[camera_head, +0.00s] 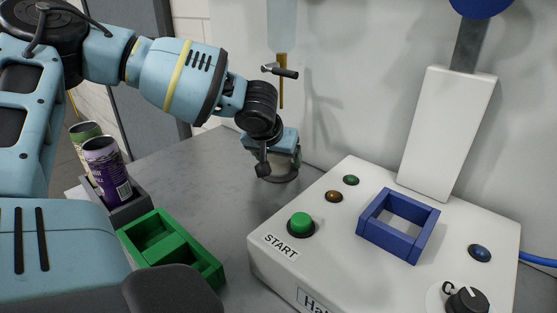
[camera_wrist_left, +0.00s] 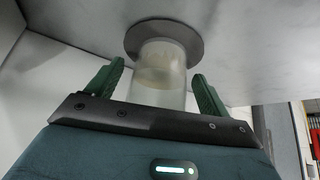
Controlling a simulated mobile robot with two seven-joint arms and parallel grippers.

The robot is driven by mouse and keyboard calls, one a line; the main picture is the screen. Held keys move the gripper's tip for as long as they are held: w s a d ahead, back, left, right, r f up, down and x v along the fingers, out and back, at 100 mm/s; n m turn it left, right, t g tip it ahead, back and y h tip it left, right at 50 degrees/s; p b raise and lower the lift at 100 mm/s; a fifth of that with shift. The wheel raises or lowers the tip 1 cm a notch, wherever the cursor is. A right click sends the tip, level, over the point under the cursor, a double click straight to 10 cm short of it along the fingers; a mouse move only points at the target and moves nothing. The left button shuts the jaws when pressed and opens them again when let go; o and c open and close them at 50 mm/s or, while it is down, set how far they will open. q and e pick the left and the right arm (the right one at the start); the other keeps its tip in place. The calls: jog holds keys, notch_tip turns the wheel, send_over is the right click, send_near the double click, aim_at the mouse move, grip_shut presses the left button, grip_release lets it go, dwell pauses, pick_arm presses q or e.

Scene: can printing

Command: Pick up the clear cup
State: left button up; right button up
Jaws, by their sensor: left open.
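The clear cup (camera_wrist_left: 160,75) is a translucent, frosted-looking cylinder. In the left wrist view it stands on a round grey disc (camera_wrist_left: 163,38) on the table. My left gripper (camera_wrist_left: 157,78) is open, with one green finger on each side of the cup. Small gaps show between the fingers and the cup's wall. In the head view my left gripper (camera_head: 272,163) is low over the table, and the cup is mostly hidden behind it. The edge of the grey disc (camera_head: 285,178) shows below. My right gripper is in neither view.
A white machine (camera_head: 330,240) with a green START button (camera_head: 301,223) and a blue square frame (camera_head: 366,231) stands at right. A green tray (camera_head: 208,265) and a grey holder (camera_head: 128,210) with a purple can (camera_head: 106,168) are at left. A wall closes the back.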

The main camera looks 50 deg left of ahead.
pick_arm(q)
jog(key=c, duration=1.1)
jog(key=shift+c, duration=0.2)
jog(key=shift+r, duration=0.15)
jog(key=shift+r, duration=0.55)
notch_tip(320, 180, up, 2)
jog(key=shift+r, duration=0.15)
jog(key=s+d, duration=0.1)
jog(key=s, duration=0.3)
jog(key=s+d+r+p, duration=0.1)
jog(key=s, duration=0.4)
jog(key=s+d+p, duration=0.1)
jog(key=s, duration=0.3)
jog(key=shift+s+d+r, duration=0.25)
jog(key=shift+s+d, duration=0.05)
jog(key=shift+d, duration=0.1)
jog(key=shift+s+d+p, duration=0.25)
jog(key=shift+s+p, duration=0.2)
jog(key=shift+s, duration=0.45)
